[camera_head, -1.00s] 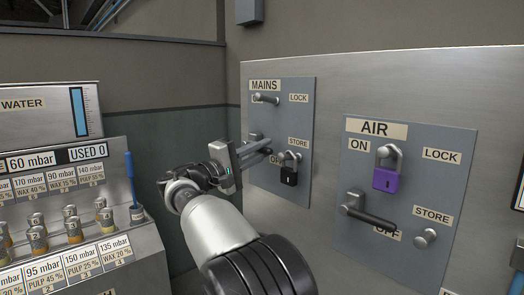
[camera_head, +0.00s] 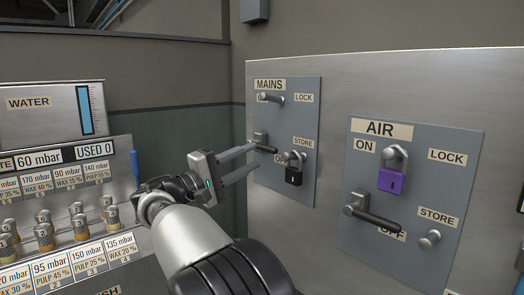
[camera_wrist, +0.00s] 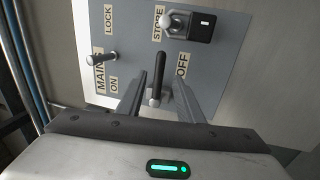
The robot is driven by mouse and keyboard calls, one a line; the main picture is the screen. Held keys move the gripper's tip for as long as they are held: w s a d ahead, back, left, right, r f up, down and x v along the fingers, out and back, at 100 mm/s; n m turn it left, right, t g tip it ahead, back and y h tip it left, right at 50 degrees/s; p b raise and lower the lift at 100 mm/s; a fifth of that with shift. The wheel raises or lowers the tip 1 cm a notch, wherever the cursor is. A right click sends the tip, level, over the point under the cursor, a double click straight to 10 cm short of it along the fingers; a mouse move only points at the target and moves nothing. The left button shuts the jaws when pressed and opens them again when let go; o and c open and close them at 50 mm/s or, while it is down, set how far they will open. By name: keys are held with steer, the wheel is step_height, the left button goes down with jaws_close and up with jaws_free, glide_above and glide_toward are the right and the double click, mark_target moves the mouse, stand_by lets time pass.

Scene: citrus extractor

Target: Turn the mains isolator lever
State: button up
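The mains isolator lever (camera_head: 264,143) is a dark handle on a metal pivot, on the blue-grey MAINS panel (camera_head: 308,112). It points right and slightly down, towards the partly hidden OFF label. My gripper (camera_head: 256,155) is open and empty, with its fingertips just left of and in front of the lever. In the wrist view the lever (camera_wrist: 160,70) shows between the two spread fingers (camera_wrist: 160,84), its bright pivot nearest my gripper. I see no finger clearly touching it. A black padlock (camera_head: 293,175) hangs at the STORE peg, just right of the lever.
The bare LOCK peg (camera_head: 270,97) sticks out above the lever. To the right is the AIR panel (camera_head: 433,168) with a purple padlock (camera_head: 391,181) and its own lever (camera_head: 370,213). A console with several knobs (camera_head: 45,236) stands at the left.

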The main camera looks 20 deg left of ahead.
steer(key=p+v, duration=0.1)
steer(key=v, duration=0.9)
steer(key=shift+s, duration=0.2)
steer(key=shift+s+a, duration=0.1)
